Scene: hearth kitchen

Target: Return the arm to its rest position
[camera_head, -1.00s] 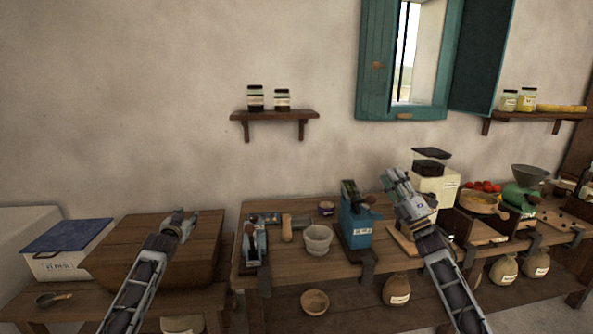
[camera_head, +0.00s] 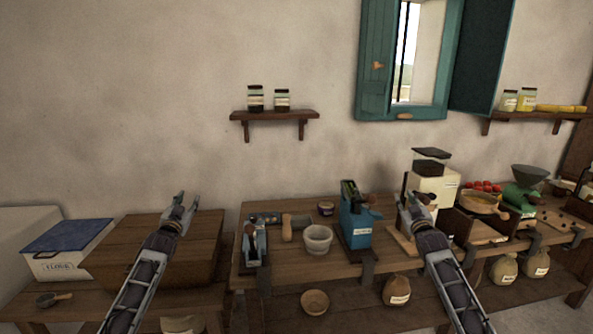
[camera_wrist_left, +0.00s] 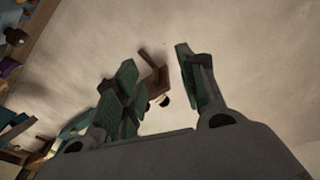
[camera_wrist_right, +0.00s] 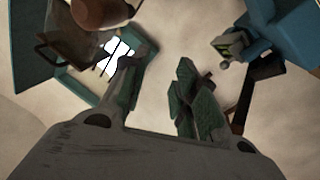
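My left gripper (camera_head: 180,201) is raised in front of the brown wooden chest at the left, with its fingers pointing up. In the left wrist view its fingers (camera_wrist_left: 158,88) are apart with nothing between them. My right gripper (camera_head: 414,203) is raised in front of the cream machine at the right of the bench. In the right wrist view its fingers (camera_wrist_right: 160,95) are apart and empty, with bare wall behind them. Both forearms come up from the lower edge of the head view.
The wooden bench (camera_head: 290,267) holds a blue grinder (camera_head: 356,221), a pale mortar (camera_head: 318,239) and the cream machine (camera_head: 434,184). The wooden chest (camera_head: 120,241) stands at the left beside a blue-lidded box (camera_head: 62,262). A wall shelf (camera_head: 275,116) holds two jars.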

